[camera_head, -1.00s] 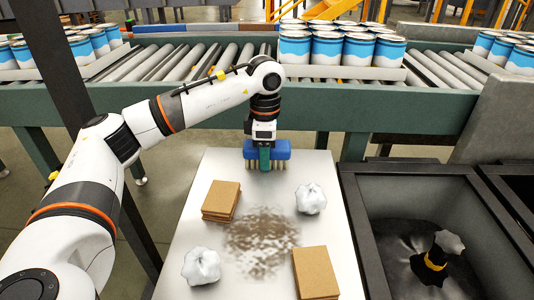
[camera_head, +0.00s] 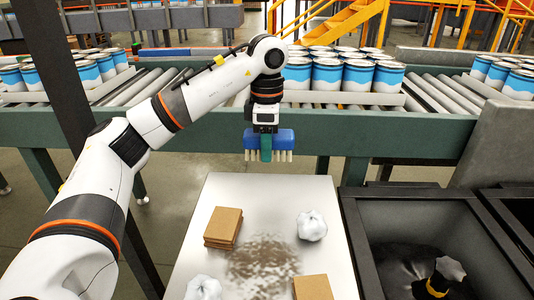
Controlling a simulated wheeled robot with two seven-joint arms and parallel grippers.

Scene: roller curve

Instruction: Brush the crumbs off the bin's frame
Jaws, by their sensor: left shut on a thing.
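My left gripper (camera_head: 265,130) is shut on the green grip of a blue brush (camera_head: 283,140). The brush's pale bristles point down, and it is held just beyond the far edge of the white table, apart from the tabletop. The bin (camera_head: 356,240) stands to the right of the table, with a dark frame around its open top. No separate crumbs can be made out on the frame. A brown speckled patch (camera_head: 262,262) lies on the table. My right gripper is not in view.
The white table (camera_head: 300,195) holds cardboard stacks (camera_head: 223,226) (camera_head: 312,288) and crumpled white lumps (camera_head: 311,226) (camera_head: 203,288). A black bag with a yellow band (camera_head: 438,285) is inside the bin. A roller conveyor (camera_head: 440,95) with blue-and-white cans runs behind.

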